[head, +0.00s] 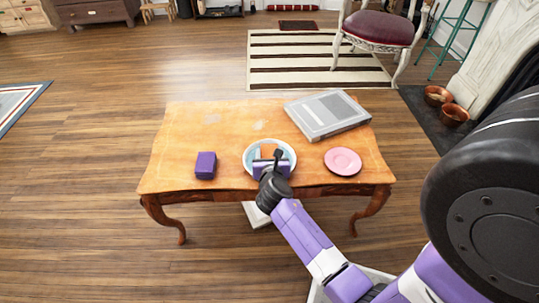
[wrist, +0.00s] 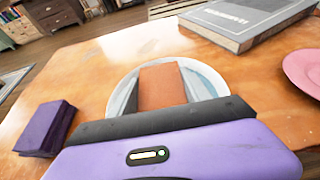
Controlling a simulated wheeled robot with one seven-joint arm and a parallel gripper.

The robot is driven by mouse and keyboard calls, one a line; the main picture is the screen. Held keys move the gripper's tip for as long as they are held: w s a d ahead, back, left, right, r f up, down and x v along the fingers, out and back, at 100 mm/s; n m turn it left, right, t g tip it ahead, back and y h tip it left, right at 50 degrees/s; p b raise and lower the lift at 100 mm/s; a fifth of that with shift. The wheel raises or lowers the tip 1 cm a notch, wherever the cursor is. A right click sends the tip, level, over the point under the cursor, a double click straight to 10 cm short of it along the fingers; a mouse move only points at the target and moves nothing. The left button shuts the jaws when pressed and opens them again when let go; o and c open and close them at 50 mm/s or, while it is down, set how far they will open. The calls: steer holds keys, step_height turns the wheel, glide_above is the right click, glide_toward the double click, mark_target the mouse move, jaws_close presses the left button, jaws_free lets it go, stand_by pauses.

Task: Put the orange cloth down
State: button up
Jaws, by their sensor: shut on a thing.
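My gripper (wrist: 163,82) is shut on the orange cloth (wrist: 162,92), which shows as a folded orange-brown block between the two grey fingers. In the head view the gripper (head: 269,156) and the cloth (head: 270,150) are over a white round dish (head: 291,154) near the front middle of the wooden table (head: 190,125). The dish's rim also shows behind the fingers in the wrist view (wrist: 217,80). The gripper body hides the near side of the dish, and I cannot tell whether the cloth touches it.
A folded purple cloth (head: 206,165) lies on the table left of the dish. A pink plate (head: 343,161) lies to the right, and a large grey book (head: 327,115) lies behind it. The table's left and back-left parts are clear. A chair (head: 379,27) stands beyond.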

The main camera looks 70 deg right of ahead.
steer(key=shift+f, duration=0.1)
steer(key=o, duration=1.3)
steer(key=shift+o, duration=0.2)
